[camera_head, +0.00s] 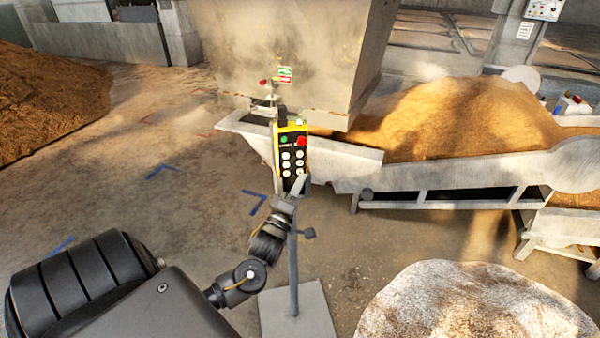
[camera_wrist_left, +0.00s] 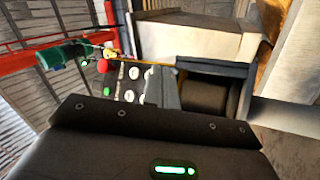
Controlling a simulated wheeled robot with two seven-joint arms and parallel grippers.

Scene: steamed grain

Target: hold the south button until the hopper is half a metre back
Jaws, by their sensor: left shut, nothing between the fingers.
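The yellow and black pendant (camera_head: 291,145) hangs upright on a grey stand, with a green button, a red button and rows of white buttons. My left gripper (camera_head: 301,184) is shut and empty, its tips at the pendant's lower right. It covers part of the lowest buttons. In the left wrist view the closed fingers (camera_wrist_left: 165,88) lie beside the white buttons (camera_wrist_left: 128,84). I cannot read which button is south, nor tell whether one is pressed in. The big metal hopper (camera_head: 290,60) hangs behind the pendant, above the left end of the conveyor trough. My right gripper is not in view.
The trough (camera_head: 345,160) holds a large heap of grain (camera_head: 460,118). The stand's base plate (camera_head: 298,312) is on the floor. A pale, rough-topped mound (camera_head: 475,305) fills the lower right. Blue marks (camera_head: 258,202) lie on open floor at the left.

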